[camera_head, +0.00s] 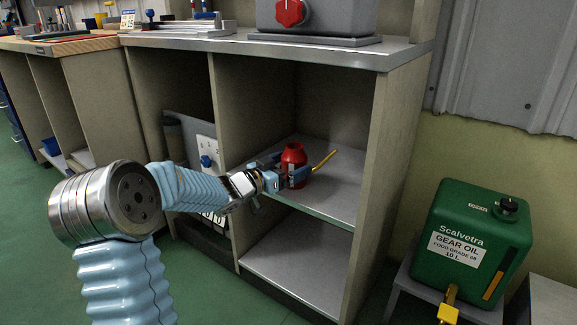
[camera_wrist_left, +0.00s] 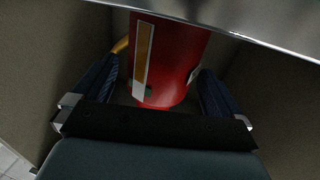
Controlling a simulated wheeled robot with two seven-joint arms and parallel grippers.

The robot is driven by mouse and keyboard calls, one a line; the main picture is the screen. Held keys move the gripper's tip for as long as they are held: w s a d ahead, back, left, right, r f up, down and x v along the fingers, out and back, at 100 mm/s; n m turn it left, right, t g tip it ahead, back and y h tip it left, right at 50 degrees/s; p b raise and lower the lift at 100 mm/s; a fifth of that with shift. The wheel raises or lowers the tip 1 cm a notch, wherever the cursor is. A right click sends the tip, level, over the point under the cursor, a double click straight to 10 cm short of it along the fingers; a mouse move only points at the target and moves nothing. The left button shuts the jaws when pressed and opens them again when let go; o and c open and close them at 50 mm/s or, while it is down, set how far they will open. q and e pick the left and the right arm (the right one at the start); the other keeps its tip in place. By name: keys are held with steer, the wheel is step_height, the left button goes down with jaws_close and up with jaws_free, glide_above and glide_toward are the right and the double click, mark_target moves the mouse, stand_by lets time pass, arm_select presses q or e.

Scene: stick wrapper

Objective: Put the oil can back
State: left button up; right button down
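The oil can (camera_head: 293,157) is red with a thin yellow spout pointing right. It is upright over the upper shelf (camera_head: 335,198) of the open cabinet bay, near the front; I cannot tell whether its base touches the shelf. My left gripper (camera_head: 290,172) reaches in from the left with one finger on each side of the can. In the left wrist view the can (camera_wrist_left: 172,60) is between the two dark fingers (camera_wrist_left: 157,85), with a gap showing at the left finger. My right gripper is not in view.
The cabinet's right side wall (camera_head: 390,150) and left divider (camera_head: 228,150) bound the bay. A worktop (camera_head: 230,43) overhangs it. The lower shelf (camera_head: 300,265) is empty. A green gear oil container (camera_head: 470,245) stands on a stand at the right.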

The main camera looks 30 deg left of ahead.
arm_select(q)
steer(key=shift+r, duration=0.1)
steer(key=shift+s+r, duration=0.1)
steer(key=shift+r, duration=0.05)
steer(key=p+v, duration=0.1)
steer(key=v, duration=1)
steer(key=shift+s+p, duration=0.3)
steer(key=shift+s, duration=0.05)
steer(key=shift+a, duration=0.1)
stand_by(0.8)
